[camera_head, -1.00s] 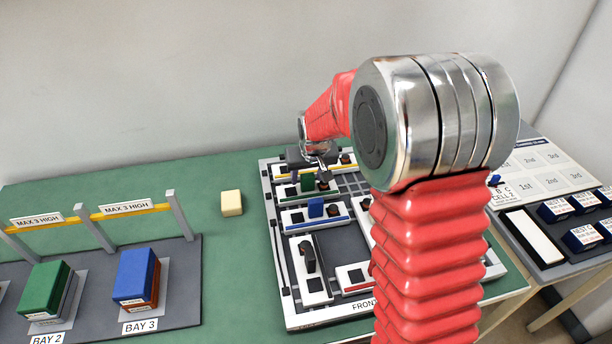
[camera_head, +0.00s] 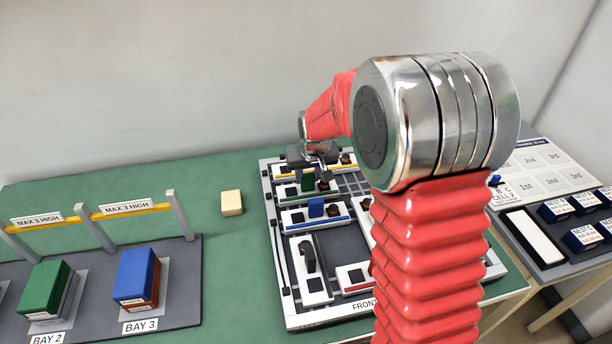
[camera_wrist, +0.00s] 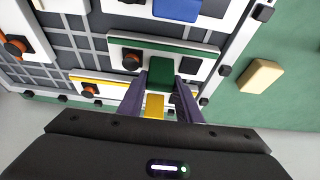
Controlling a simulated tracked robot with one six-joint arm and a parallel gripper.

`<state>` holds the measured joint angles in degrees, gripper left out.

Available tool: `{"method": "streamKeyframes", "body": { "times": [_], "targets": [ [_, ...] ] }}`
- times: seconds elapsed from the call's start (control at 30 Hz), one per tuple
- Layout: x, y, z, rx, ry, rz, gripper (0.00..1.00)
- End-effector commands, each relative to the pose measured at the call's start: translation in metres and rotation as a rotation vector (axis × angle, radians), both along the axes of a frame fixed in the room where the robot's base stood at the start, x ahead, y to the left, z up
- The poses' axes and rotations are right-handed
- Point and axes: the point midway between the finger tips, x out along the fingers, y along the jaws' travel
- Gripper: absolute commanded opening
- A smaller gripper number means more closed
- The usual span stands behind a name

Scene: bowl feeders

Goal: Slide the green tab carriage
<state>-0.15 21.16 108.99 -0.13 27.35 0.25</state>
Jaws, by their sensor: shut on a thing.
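The green tab (camera_wrist: 160,72) stands on a white carriage plate with a green stripe (camera_wrist: 125,44), set in the board. In the wrist view my gripper (camera_wrist: 160,84) has its two dark fingers on either side of the tab, shut on it. In the head view the green tab (camera_head: 308,185) is small and partly covered by my gripper (camera_head: 308,172), which reaches down from behind it. A dark knob with an orange base (camera_wrist: 130,62) sits on the same plate, left of the tab in the wrist view.
A yellow tab (camera_wrist: 155,103) lies close behind the fingers; a blue tab (camera_head: 316,207) is on a nearby carriage. A black-handled carriage (camera_head: 308,258) is at the board's front left. A loose cream block (camera_head: 232,203) sits left of the board on clear green table.

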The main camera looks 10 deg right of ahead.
Motion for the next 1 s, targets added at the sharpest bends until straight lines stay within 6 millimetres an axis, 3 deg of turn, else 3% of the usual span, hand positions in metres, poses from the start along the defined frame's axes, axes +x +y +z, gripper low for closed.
{"method": "streamKeyframes", "body": {
  "times": [0.23,0.7,1.0],
  "targets": [
    [0.000,-0.016,0.000,0.001,0.001,-0.004,0.00],
    [0.000,-0.093,0.000,0.000,-0.001,-0.005,0.00],
    [0.000,-0.101,0.000,-0.001,-0.002,-0.001,0.00]
  ]
}}
